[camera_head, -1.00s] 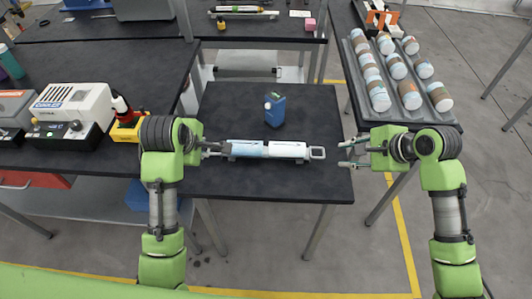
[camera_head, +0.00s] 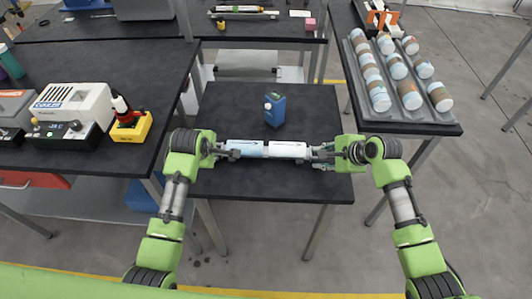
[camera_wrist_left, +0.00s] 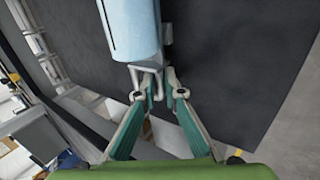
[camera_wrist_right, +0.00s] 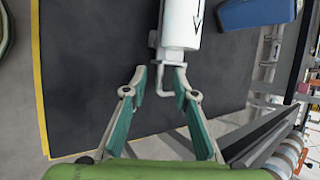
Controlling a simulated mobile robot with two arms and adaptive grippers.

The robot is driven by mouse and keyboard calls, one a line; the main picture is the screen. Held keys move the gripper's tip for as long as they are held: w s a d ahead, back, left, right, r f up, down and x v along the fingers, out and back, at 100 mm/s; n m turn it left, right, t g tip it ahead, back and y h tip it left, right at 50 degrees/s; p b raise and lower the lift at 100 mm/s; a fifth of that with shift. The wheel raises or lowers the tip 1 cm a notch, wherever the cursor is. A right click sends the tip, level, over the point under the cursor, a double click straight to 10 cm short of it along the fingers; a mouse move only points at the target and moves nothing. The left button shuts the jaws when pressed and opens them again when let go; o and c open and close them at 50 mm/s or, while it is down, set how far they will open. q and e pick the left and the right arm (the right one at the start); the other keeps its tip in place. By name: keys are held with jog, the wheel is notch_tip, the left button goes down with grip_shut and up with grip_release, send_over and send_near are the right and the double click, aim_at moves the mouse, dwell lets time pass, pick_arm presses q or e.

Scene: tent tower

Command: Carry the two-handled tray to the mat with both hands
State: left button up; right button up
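The grey two-handled tray (camera_head: 232,157) lies on the dark middle table, carrying a light-blue and a white cylinder (camera_head: 287,149). My left gripper (camera_head: 222,151) is at the tray's left handle. In the left wrist view its fingers (camera_wrist_left: 160,80) are close together around the handle (camera_wrist_left: 136,78); I cannot tell whether they grip it. My right gripper (camera_head: 320,155) is at the right handle. In the right wrist view its fingers (camera_wrist_right: 162,75) are apart, with the handle (camera_wrist_right: 163,90) between them. I cannot make out a mat.
At the right, a rack (camera_head: 420,118) holds several jars. At the left, a bench (camera_head: 60,155) carries a grey-white device (camera_head: 72,103) and a yellow-based tool (camera_head: 131,128).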

pick_arm(q)
grip_shut()
pick_arm(e)
grip_shut()
pick_arm(q)
jog(key=shift+r, duration=0.15)
pick_arm(e)
jog(key=shift+r, duration=0.15)
